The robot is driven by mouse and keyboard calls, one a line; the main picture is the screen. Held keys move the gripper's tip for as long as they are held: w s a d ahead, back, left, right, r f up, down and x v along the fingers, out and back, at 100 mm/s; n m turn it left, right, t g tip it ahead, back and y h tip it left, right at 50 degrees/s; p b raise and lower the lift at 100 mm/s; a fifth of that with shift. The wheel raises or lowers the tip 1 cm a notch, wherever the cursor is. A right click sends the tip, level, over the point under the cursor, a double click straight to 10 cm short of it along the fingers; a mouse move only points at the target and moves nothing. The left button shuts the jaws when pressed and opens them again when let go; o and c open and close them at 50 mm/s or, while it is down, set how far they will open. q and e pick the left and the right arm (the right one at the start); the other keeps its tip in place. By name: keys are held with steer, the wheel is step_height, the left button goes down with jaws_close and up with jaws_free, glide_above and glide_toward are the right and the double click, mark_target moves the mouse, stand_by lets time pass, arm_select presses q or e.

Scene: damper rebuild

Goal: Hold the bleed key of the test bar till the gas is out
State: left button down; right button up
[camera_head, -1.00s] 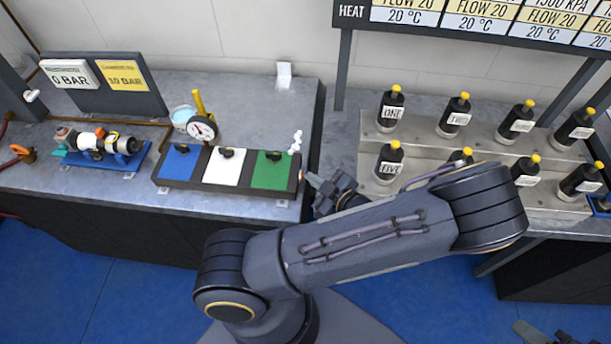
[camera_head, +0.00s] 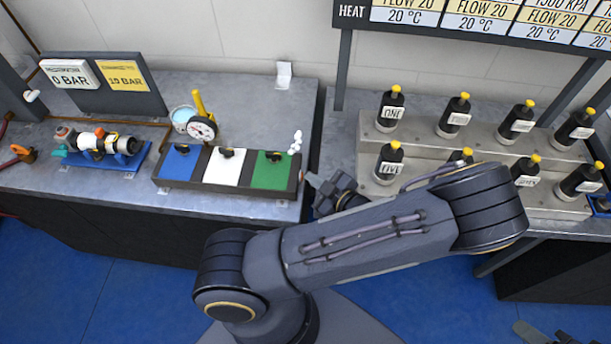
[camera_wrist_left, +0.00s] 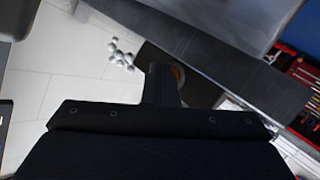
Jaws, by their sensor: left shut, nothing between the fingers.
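The test bar (camera_head: 228,187) lies on the left bench with blue, white and green panels and a small black knob on each. A round dial gauge (camera_head: 201,128) stands behind it. White puffs (camera_head: 296,142) rise by its green end and also show in the left wrist view (camera_wrist_left: 121,54). My left gripper (camera_head: 311,181) is shut and empty, with its tips at the right end of the bar.
A sign stand (camera_head: 150,104) holds a white 0 BAR plate and a yellow plate. A damper in a blue cradle (camera_head: 72,158) lies at left. Black labelled cylinders (camera_head: 391,160) stand on a stepped metal rack (camera_head: 418,140) at right. My right gripper (camera_head: 528,331) barely shows at lower right.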

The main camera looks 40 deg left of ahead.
arm_select(q)
steer(key=shift+d, duration=0.1)
steer(key=shift+w+d, duration=0.45)
steer(key=shift+d, duration=0.2)
steer(key=shift+w+d, duration=0.45)
steer(key=shift+d, duration=0.25)
steer(key=shift+w+d, duration=0.45)
steer(key=shift+d, duration=0.3)
steer(key=shift+w+d, duration=0.45)
steer(key=shift+d, duration=0.25)
